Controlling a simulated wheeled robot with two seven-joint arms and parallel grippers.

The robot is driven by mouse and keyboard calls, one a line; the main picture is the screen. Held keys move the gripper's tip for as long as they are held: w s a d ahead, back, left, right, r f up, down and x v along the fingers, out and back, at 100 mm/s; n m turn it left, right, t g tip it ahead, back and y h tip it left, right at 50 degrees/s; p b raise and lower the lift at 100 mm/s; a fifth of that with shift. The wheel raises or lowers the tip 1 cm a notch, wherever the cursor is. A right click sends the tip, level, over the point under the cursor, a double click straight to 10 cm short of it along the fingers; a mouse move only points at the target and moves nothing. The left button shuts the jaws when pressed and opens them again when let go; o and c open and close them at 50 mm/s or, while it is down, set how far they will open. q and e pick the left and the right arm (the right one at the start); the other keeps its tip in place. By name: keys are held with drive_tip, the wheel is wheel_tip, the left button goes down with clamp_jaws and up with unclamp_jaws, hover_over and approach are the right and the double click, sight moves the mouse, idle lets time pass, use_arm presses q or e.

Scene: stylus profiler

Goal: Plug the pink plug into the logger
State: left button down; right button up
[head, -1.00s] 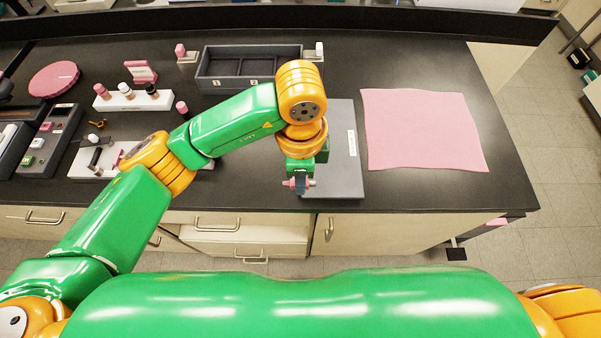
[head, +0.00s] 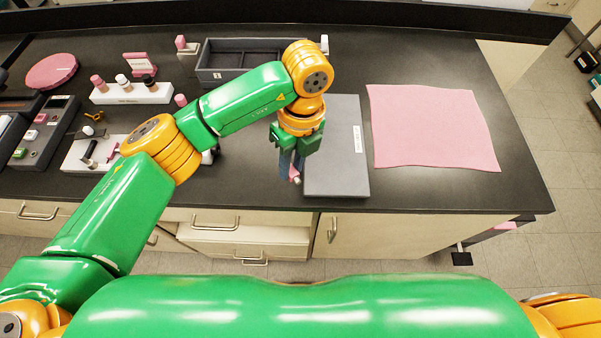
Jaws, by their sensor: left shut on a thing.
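My left gripper (head: 291,170) points down beside the left edge of a flat grey box (head: 335,172), near the counter's front edge. It is shut on the small pink plug (head: 295,179), which shows only partly between and below the fingertips. The grey box carries a white label too small to read. It may be the logger, but I cannot tell. No socket is clear in this view, and I see no contact between plug and box. My right gripper is not in view.
A pink mat (head: 433,128) lies right of the box. A dark divided tray (head: 237,78) stands behind my arm. White racks with small bottles (head: 131,92) and pink-topped pieces stand at the left.

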use_arm(q)
drive_tip(key=w+a+f+m+t+b, duration=0.1)
drive_tip(key=m, duration=0.3)
drive_tip(key=w+a+f+m+t+y+b, duration=0.1)
drive_tip(key=w+f+m+b, duration=0.1)
drive_tip(key=m, duration=0.3)
drive_tip(key=w+a+f+m+t+b, duration=0.1)
drive_tip(key=a+f+m, duration=0.1)
drive_tip(key=m, duration=0.3)
drive_tip(key=shift+w+f+y+b, duration=0.2)
drive_tip(key=shift+f+y+b, duration=0.1)
drive_tip(key=shift+y, duration=0.1)
drive_tip(key=w+a+m+t+h+b, duration=0.1)
drive_tip(key=m, duration=0.2)
drive_tip(key=w+a+f+m+t+b, duration=0.1)
drive_tip(key=a+m, duration=0.1)
drive_tip(key=m, duration=0.1)
drive_tip(key=w+a+f+m+t+h+b, duration=0.1)
drive_tip(key=m, duration=0.2)
drive_tip(key=shift+a+m+t+h, duration=0.3)
drive_tip(key=shift+m, duration=0.1)
drive_tip(key=shift+w+a+f+m+h, duration=0.15)
drive_tip(key=shift+a+m+h, duration=0.1)
drive_tip(key=shift+m, duration=0.25)
drive_tip(key=shift+w+a+r+m+h, duration=0.15)
drive_tip(key=shift+m+h, duration=0.1)
drive_tip(key=shift+m, duration=0.25)
